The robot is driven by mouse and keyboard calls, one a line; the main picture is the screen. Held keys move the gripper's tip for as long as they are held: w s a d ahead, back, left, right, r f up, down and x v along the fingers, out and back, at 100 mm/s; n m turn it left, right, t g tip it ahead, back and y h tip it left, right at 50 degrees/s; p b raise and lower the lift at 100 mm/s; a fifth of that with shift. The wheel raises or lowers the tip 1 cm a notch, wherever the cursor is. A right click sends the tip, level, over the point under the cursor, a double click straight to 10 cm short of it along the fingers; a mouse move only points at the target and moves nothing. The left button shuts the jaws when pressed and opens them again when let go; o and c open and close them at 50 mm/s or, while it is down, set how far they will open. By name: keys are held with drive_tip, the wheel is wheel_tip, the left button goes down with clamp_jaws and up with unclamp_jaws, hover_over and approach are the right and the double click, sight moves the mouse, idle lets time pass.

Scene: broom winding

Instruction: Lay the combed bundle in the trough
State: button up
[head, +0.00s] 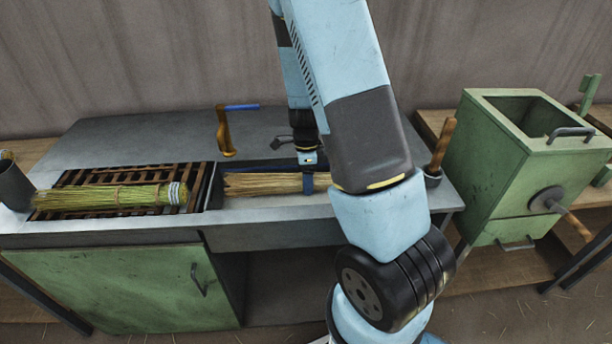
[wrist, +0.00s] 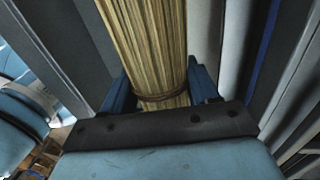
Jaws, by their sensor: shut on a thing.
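My gripper (head: 308,183) reaches down at the trough (head: 255,165), a dark recess in the grey bench top. It is shut on a tan straw bundle (head: 262,184), which lies lengthwise within the trough's outline; I cannot tell whether it touches the floor. In the wrist view the bundle (wrist: 150,45) runs between the blue fingers, with a thin dark tie near the palm. My arm hides the bundle's right end in the head view.
A greener bundle (head: 110,197) with a pale binding lies on the slatted rack (head: 195,180) at left. A crank with a blue handle (head: 242,107) stands behind the trough. A wooden-handled tool (head: 444,143) stands in a holder at right, near a green bin (head: 490,165).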

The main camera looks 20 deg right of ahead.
drive_tip(key=x, duration=0.2)
drive_tip(key=shift+w+a+f, duration=0.15)
drive_tip(key=shift+f, duration=0.15)
drive_tip(key=shift+w+x, duration=0.2)
drive_tip(key=shift+x, duration=0.75)
drive_tip(key=shift+w+x, duration=0.2)
drive_tip(key=shift+x, duration=0.8)
drive_tip(key=shift+w+x, duration=0.2)
drive_tip(key=shift+x, duration=0.75)
drive_tip(key=shift+f, duration=0.15)
drive_tip(key=o, duration=1.2)
drive_tip(key=shift+w+d, duration=0.1)
drive_tip(key=shift+d, duration=0.1)
drive_tip(key=shift+w+r, duration=0.1)
drive_tip(key=shift+r, duration=0.2)
drive_tip(key=shift+s+v, duration=0.15)
drive_tip(key=shift+v, duration=1.7)
drive_tip(key=shift+s+v, duration=0.15)
drive_tip(key=shift+v, duration=1.7)
drive_tip(key=shift+a, duration=0.15)
